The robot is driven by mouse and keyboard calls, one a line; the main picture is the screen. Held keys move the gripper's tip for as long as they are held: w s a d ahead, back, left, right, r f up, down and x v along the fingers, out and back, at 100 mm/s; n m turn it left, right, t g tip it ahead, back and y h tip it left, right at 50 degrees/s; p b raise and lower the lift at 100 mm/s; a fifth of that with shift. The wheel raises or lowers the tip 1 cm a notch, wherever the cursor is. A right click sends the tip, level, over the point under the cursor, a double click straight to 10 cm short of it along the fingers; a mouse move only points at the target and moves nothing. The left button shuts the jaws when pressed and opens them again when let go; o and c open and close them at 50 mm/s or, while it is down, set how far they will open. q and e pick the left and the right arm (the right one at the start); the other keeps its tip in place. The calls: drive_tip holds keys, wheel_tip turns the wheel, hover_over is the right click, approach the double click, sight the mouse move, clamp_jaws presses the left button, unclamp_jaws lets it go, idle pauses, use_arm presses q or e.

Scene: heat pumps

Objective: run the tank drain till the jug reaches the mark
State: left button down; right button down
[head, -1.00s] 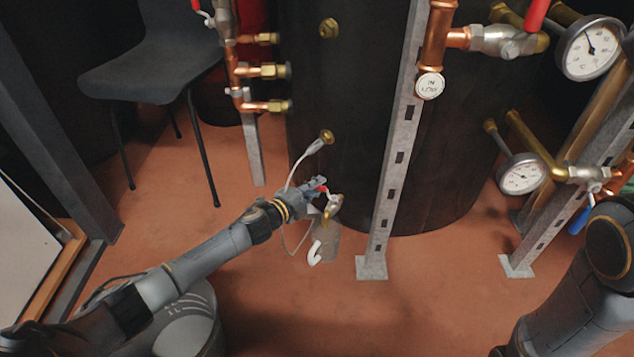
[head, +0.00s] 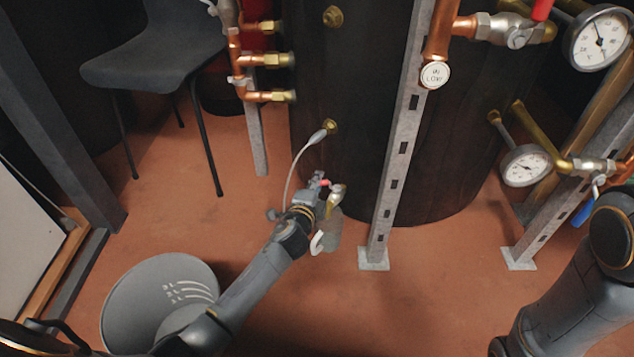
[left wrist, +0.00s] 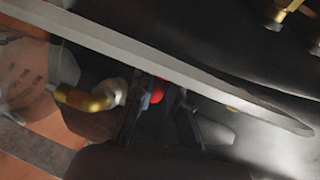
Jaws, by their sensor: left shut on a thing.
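The tank drain valve (head: 337,192) is a brass tap low on the dark tank (head: 345,100). Its small red lever (head: 325,183) lies at the fingers of my left gripper (head: 318,184). In the left wrist view the red lever (left wrist: 157,92) sits between the two fingers, which are shut on it. The clear jug (head: 328,232) with a white handle stands under the brass outlet. In the left wrist view the jug (left wrist: 28,75) shows blurred marks beside the outlet (left wrist: 85,99); its water level cannot be told. My right arm shows at the right edge, its gripper outside the view.
A steel post (head: 388,195) rises just right of the valve. A grey cable (head: 292,170) hangs close to my left gripper. A chair (head: 150,55) stands at upper left.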

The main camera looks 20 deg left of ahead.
use_arm(q)
drive_tip(key=shift+f, duration=0.1)
drive_tip(key=c, duration=1.3)
unclamp_jaws()
